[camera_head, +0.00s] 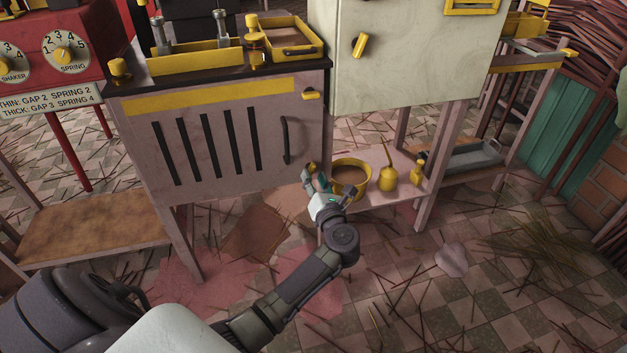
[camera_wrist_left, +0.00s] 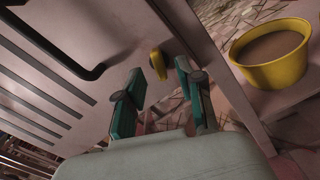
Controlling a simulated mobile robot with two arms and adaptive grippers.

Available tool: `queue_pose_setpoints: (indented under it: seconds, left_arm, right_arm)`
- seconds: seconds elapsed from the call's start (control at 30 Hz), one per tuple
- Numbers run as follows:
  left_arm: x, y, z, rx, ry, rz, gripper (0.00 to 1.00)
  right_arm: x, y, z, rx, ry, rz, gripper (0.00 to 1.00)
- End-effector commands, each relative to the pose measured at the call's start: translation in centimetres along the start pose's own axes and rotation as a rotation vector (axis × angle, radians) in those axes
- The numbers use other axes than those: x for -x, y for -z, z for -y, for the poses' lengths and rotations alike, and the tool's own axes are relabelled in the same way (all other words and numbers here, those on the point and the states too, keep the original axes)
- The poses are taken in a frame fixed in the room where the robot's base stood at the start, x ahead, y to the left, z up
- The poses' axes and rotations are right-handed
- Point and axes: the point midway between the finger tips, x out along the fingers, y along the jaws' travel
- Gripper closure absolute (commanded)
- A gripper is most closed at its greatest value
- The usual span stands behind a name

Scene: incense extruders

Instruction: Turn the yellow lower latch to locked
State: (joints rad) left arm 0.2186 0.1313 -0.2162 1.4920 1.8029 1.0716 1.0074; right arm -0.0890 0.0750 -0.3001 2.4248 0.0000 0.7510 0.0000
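The yellow lower latch (camera_head: 312,167) is on the pink cabinet's door front, near its lower right edge. It also shows in the left wrist view (camera_wrist_left: 157,64) as a short yellow lever just beyond the fingertips. My left gripper (camera_head: 324,184) is close in front of it, with its teal-padded fingers (camera_wrist_left: 157,92) apart and nothing between them. I cannot tell whether a finger touches the latch. The cabinet door (camera_head: 218,140) sits flush in its frame. My right gripper is not in view.
A yellow upper latch (camera_head: 310,95) lies horizontally at the door's upper right. A black door handle (camera_head: 285,140) stands between the latches' heights.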

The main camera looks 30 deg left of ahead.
Motion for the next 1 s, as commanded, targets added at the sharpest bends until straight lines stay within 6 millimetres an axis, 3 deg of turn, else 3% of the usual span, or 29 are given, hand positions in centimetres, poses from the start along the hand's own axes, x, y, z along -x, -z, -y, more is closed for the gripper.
queue_pose_setpoints:
  seconds: [0.2,0.47,0.7,1.0]
  left_arm:
    - [-1.6,0.0,0.0,-0.001,0.0,0.0,0.62]
    - [-1.8,0.0,0.0,-0.001,0.0,-0.001,0.62]
    - [-1.7,0.0,0.0,-0.001,0.0,-0.001,0.99]
    - [-1.7,0.0,0.0,-0.008,0.0,-0.001,1.0]
  right_arm:
    - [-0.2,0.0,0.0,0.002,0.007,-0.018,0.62]
    - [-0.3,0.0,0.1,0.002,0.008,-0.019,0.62]
    - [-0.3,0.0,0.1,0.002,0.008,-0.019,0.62]
    - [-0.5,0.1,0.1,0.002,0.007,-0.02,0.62]
